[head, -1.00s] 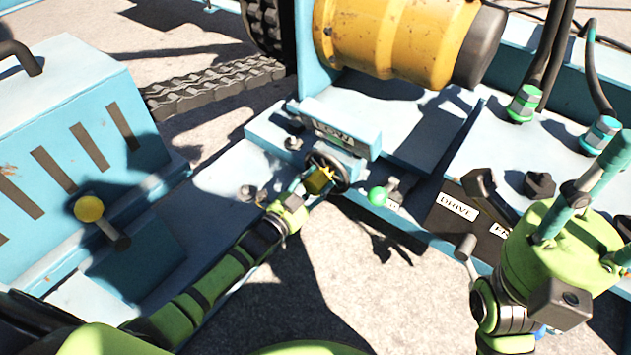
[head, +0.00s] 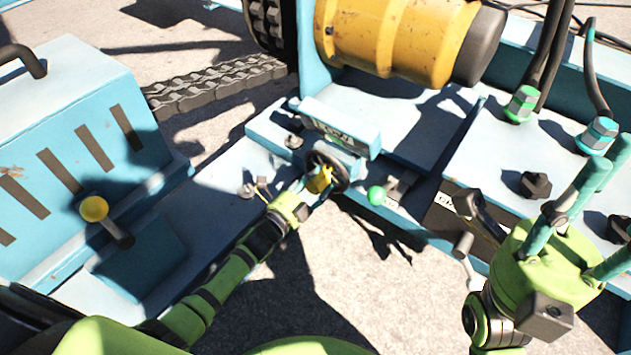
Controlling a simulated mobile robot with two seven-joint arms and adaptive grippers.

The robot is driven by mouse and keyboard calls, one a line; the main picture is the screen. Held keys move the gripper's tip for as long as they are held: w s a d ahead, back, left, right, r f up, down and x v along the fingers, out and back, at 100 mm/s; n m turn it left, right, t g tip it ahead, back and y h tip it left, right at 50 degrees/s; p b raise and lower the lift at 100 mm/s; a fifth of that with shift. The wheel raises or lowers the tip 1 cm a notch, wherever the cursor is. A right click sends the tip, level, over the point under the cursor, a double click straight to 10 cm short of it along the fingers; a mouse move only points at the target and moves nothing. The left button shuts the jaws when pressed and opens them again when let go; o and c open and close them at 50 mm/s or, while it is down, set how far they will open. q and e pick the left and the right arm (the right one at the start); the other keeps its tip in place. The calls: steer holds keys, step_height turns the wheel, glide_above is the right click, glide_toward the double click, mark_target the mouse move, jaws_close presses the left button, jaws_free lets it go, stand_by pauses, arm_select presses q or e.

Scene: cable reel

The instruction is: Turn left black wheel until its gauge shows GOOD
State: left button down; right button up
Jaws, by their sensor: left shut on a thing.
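The black wheel (head: 341,170) is a small dark handwheel on the front of the blue frame, below the yellow drum. My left gripper (head: 321,180) is at the wheel, shut on it; the fingers hide part of its rim. A small gauge plate (head: 327,133) sits on the blue block just above the wheel; its lettering is too small and shaded to read. My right gripper (head: 596,205) is raised at the right, away from the wheel, with its fingers spread apart and nothing between them.
A black labelled panel (head: 446,207) is partly behind my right arm. A chain (head: 215,84) runs behind. Concrete floor lies open in front.

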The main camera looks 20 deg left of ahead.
arm_select(q)
steer(key=shift+w+a+r, duration=0.1)
steer(key=shift+w+a, duration=0.05)
steer(key=shift+a, duration=0.15)
steer(key=c, duration=0.5)
jaws_free()
steer(key=shift+d, duration=0.1)
steer(key=shift+s, duration=0.5)
steer(key=v, duration=1.1)
